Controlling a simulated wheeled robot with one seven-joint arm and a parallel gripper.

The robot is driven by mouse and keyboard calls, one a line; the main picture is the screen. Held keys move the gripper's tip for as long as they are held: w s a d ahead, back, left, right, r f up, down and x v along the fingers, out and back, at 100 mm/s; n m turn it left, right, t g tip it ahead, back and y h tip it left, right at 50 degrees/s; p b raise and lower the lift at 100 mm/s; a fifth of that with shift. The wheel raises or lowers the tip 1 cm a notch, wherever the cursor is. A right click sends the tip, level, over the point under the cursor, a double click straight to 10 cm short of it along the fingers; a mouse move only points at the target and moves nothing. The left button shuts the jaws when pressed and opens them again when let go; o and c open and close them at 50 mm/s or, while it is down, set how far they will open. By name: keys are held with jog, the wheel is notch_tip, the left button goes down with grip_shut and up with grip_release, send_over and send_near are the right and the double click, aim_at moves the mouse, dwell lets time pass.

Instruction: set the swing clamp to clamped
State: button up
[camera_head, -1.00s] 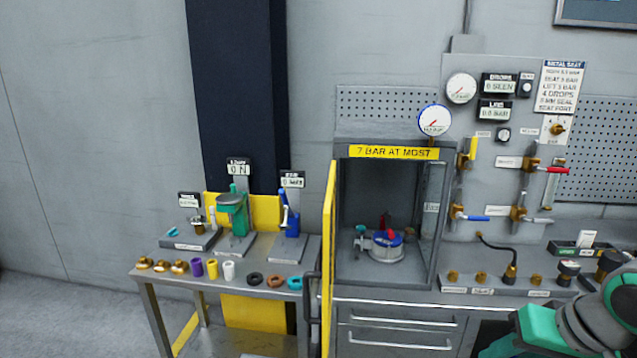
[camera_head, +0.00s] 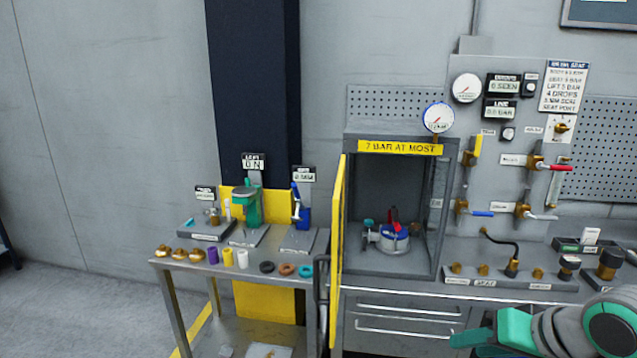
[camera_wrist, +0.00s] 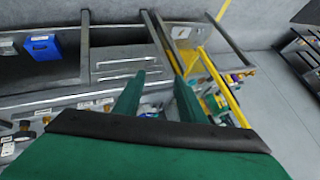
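A round fixture (camera_head: 394,243) with a blue ring sits inside the open grey cabinet (camera_head: 386,273). A red upright lever (camera_head: 394,219) stands on it, which looks like the swing clamp; its exact setting is too small to tell. My gripper (camera_wrist: 160,90) shows two green fingers spread apart with nothing held between them in the wrist view. In the head view my green gripper is at the lower right, in front of the drawers and well apart from the fixture.
The cabinet's yellow-edged door (camera_head: 338,255) stands open on its left. A side table (camera_head: 235,263) holds small presses, rings and coloured sleeves. A valve panel (camera_head: 500,150) with gauges and levers is at right. Drawers (camera_head: 400,318) lie below the cabinet.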

jog(key=w+a+f+m+t+y, duration=0.1)
jog(key=w+a+f+t+y, duration=0.2)
jog(key=w+a, duration=0.4)
jog(key=w+a+f+t+y, duration=0.15)
jog(key=w+a+t, duration=0.3)
jog(key=a, duration=0.45)
jog(key=a+f+m+t+h, duration=0.2)
jog(key=a+f+m, duration=0.1)
jog(key=a+f, duration=0.25)
jog(key=s+a+f+m+h, duration=0.1)
jog(key=s+a+f+h, duration=0.25)
jog(key=s+f, duration=0.65)
jog(key=s+a+f+m+h, duration=0.1)
jog(key=s+a+f+h, duration=0.25)
jog(key=s+f, duration=0.65)
jog(key=s+r+n+g+y, duration=0.1)
jog(key=s+n, duration=0.7)
jog(key=s, duration=1.5)
jog(key=shift+s+a+r+n, duration=0.15)
jog(key=shift+a+r+n, duration=0.05)
jog(key=shift+r+n, duration=0.1)
jog(key=shift+c, duration=0.7)
